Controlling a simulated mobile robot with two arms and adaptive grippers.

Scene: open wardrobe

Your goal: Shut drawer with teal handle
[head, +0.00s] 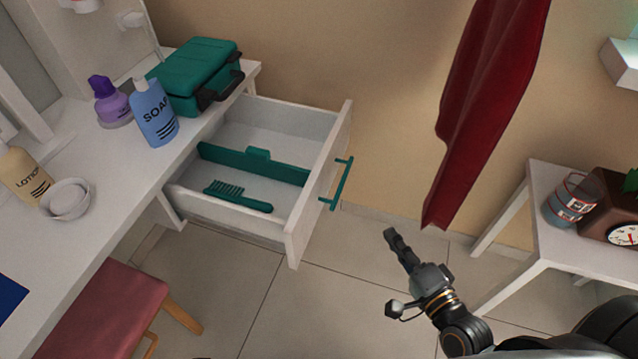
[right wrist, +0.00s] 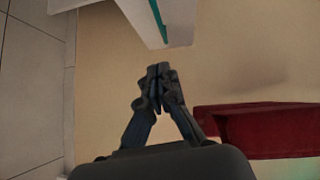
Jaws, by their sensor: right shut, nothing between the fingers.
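The white drawer (head: 297,218) is pulled out from the white dressing table. Its teal bar handle (head: 341,184) is on the front panel, facing right. Inside the drawer are a teal divider (head: 256,164) and a teal comb (head: 238,196). My right gripper (head: 391,236) is shut and empty, to the right of and below the handle in the head view, apart from it. In the right wrist view its closed fingertips (right wrist: 158,70) point toward the drawer front (right wrist: 143,22) and the teal handle (right wrist: 158,18), with a gap between. My left gripper is not in view.
The tabletop holds a teal case (head: 194,72), a blue soap bottle (head: 154,114), a purple bottle (head: 111,102), a lotion bottle (head: 24,176) and white bowls (head: 66,199). A red cloth (head: 487,105) hangs above my right gripper. A red stool (head: 100,318) and white side table (head: 545,242) flank the open floor.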

